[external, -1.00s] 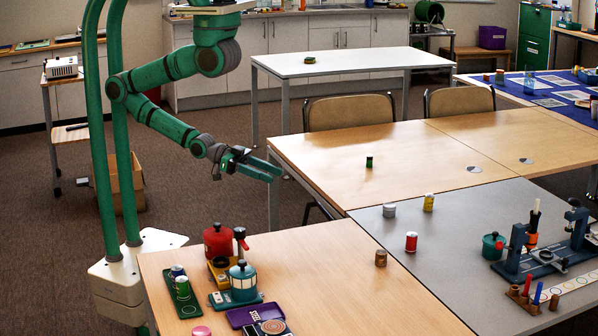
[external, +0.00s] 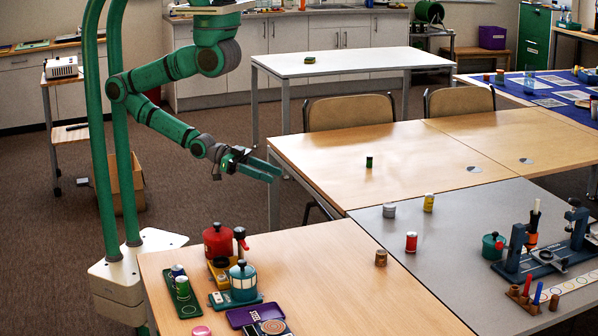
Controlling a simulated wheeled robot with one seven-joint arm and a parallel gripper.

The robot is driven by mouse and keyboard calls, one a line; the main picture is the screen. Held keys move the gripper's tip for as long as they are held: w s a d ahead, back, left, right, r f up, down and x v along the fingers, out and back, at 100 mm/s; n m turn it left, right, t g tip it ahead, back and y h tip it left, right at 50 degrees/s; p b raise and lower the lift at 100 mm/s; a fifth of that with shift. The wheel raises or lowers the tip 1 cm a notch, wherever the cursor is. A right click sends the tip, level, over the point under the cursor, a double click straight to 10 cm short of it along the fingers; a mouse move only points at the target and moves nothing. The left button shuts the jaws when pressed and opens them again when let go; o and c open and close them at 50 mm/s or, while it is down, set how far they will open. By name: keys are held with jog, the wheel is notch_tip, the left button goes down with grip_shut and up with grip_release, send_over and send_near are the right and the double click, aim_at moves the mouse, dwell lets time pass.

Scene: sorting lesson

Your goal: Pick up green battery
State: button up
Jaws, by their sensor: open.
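A small green battery (external: 369,162) with a dark end stands upright on the wooden table (external: 440,146) near the picture's middle. My gripper (external: 276,174) is to the left of it, in the air by the table's left edge. Its fingers point right, toward the table. It is open with nothing between the fingers, and well apart from the battery. Two cylinders (external: 180,279) stand in a green tray (external: 186,307) on the near table.
A silver cylinder (external: 389,210), a yellow one (external: 428,203), a red one (external: 411,242) and a brown one (external: 381,257) stand on the grey table (external: 470,235). Chairs (external: 350,109) stand behind. The wood around the green battery is clear.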

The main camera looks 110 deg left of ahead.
aim_at(369, 167)
jog(key=w+a+f+n+g+y, duration=0.1)
jog(key=w+a+f+n+y, duration=0.15)
jog(key=w+a+f, duration=0.45)
jog(key=w+a+n+g+y, duration=0.1)
jog(key=w+a+n+y, duration=0.1)
jog(key=a, duration=0.5)
jog(key=w+a+f+n+g+y, duration=0.1)
jog(key=w+a+n+g+y, duration=0.1)
jog(key=w+a, duration=0.2)
jog(key=w+a+f+n+g+y, duration=0.1)
jog(key=w+a+n+y, duration=0.1)
jog(key=a, duration=0.8)
jog(key=shift+w+y, duration=0.55)
jog(key=shift+w, duration=0.15)
jog(key=a+r+n+g+y, duration=0.1)
jog(key=a, duration=0.4)
jog(key=s+a+n+g, duration=0.1)
jog(key=a+n+g, duration=0.1)
jog(key=a, duration=0.2)
jog(key=a+r+n+g+y, duration=0.1)
jog(key=a, duration=0.4)
jog(key=shift+s+a+r+y, duration=0.3)
jog(key=shift+a+r, duration=0.05)
jog(key=shift+g, duration=0.3)
jog(key=x, duration=0.4)
jog(key=shift+a+f, duration=0.1)
jog(key=shift+a, duration=0.1)
jog(key=shift+x, duration=3.1)
jog(key=shift+s+f, duration=0.15)
jog(key=shift+f, duration=0.05)
